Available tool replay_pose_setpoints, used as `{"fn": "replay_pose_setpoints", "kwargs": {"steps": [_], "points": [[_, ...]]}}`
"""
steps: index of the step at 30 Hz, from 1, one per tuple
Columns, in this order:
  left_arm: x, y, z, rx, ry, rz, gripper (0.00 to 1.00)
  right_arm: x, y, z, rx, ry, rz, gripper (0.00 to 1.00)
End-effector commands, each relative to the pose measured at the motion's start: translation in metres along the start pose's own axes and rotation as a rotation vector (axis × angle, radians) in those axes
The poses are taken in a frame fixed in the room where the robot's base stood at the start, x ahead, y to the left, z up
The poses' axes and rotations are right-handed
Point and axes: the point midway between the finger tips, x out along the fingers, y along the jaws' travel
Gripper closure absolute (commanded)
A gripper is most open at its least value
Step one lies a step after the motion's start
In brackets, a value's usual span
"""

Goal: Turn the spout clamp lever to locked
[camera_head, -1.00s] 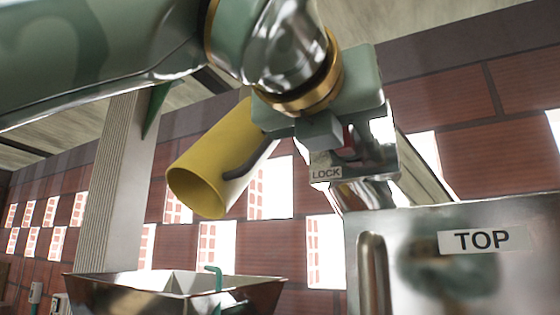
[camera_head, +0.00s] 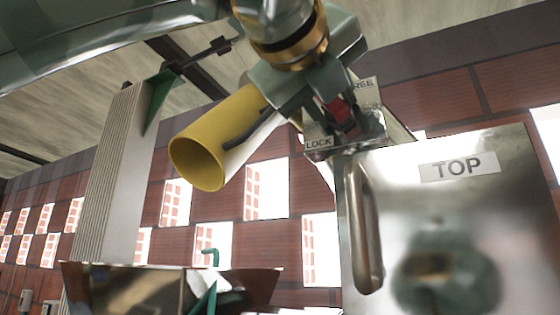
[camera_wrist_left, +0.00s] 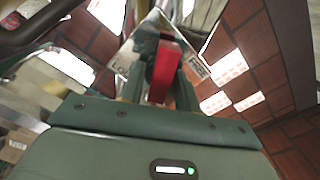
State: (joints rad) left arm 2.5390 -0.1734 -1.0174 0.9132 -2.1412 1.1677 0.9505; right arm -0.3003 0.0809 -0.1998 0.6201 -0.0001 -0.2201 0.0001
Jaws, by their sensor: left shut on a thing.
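The spout clamp's red lever (camera_head: 338,107) is between the fingers of my left gripper (camera_head: 340,118), which is shut on it. In the left wrist view the red lever (camera_wrist_left: 164,72) shows between the two dark green fingers. The lever sits between a LOCK label (camera_head: 318,143) at lower left and a partly covered FREE label (camera_head: 363,84) at upper right. The yellow spout (camera_head: 205,150) slopes down to the left beside the clamp. My gripper and wrist hide part of the clamp and the spout's upper end. My right gripper is not in view.
A metal box with a TOP label (camera_head: 458,167) and a vertical handle (camera_head: 362,225) stands at the lower right. A metal hopper (camera_head: 245,285) is below the spout. A ribbed pale column (camera_head: 110,180) stands at left, before a pierced brick wall (camera_head: 275,240).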

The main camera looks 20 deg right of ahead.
Motion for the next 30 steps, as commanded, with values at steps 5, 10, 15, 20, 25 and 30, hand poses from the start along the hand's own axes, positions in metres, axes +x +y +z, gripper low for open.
{"fn": "replay_pose_setpoints", "kwargs": {"steps": [5,10,15,20,25,30], "points": [[0.000,0.002,-0.001,-0.167,-0.003,0.000,0.91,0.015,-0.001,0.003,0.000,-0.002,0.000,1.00],[0.000,0.003,-0.001,-0.327,-0.003,-0.001,0.91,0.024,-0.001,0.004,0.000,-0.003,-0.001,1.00],[0.000,0.003,0.000,-0.490,-0.004,-0.001,0.91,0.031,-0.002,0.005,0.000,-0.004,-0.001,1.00],[0.000,0.004,-0.001,-0.636,-0.004,-0.001,0.91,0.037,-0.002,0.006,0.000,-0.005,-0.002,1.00],[0.000,0.004,-0.001,-0.776,-0.004,-0.001,0.91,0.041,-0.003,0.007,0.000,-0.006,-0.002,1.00],[0.000,0.004,-0.001,-0.888,-0.004,-0.001,0.91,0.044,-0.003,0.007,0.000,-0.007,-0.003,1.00]]}}
